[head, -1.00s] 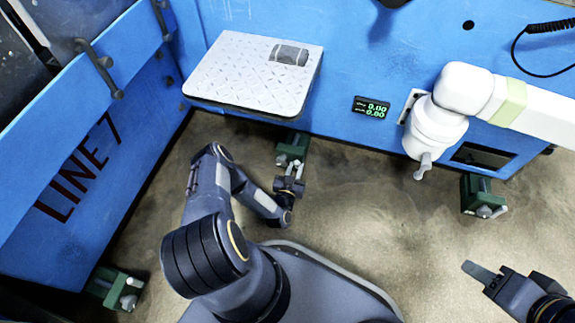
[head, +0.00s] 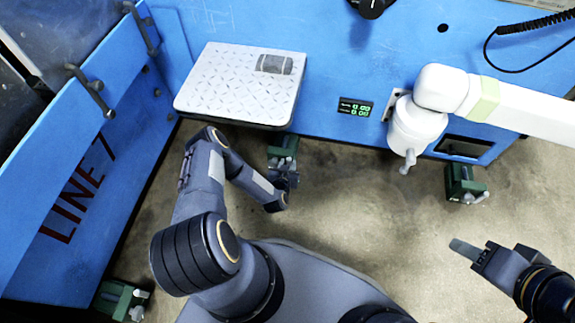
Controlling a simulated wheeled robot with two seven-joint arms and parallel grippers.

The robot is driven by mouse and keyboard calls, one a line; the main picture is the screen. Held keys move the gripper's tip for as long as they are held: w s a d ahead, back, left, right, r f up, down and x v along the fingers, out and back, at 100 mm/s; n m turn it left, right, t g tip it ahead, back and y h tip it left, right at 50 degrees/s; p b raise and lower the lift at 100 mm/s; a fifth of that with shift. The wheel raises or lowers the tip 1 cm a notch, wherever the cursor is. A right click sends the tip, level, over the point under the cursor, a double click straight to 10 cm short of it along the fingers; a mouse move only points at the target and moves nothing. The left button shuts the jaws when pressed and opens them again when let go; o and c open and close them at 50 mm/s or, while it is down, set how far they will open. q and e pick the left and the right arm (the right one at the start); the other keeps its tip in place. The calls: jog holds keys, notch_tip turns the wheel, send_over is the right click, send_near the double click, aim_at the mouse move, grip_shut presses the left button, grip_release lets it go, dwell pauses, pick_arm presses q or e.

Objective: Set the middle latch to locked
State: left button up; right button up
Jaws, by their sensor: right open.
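The middle latch (head: 283,152) is a small dark green block on the lower edge of the blue wall, below the white plate. My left gripper (head: 286,178) is right at its near side, close against it or touching. The gripper and wrist cover the latch's lever, so its setting is hidden. The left fingers are too small and dark to tell open from shut. My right gripper (head: 468,250) is open and empty at the lower right, over the floor and apart from any latch.
Similar green latches sit at the right (head: 462,184) and lower left (head: 122,300). A diamond-patterned white plate (head: 225,85) juts out above the middle latch. A white jointed arm (head: 415,125) hangs at the right, beside a small display (head: 355,107).

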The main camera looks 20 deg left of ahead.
pick_arm(q)
jog(key=shift+s, duration=0.1)
jog(key=p+v, duration=0.3)
jog(key=v, duration=0.4)
jog(key=shift+s, duration=0.25)
jog(key=shift+s+d+r, duration=0.1)
dwell(0.3)
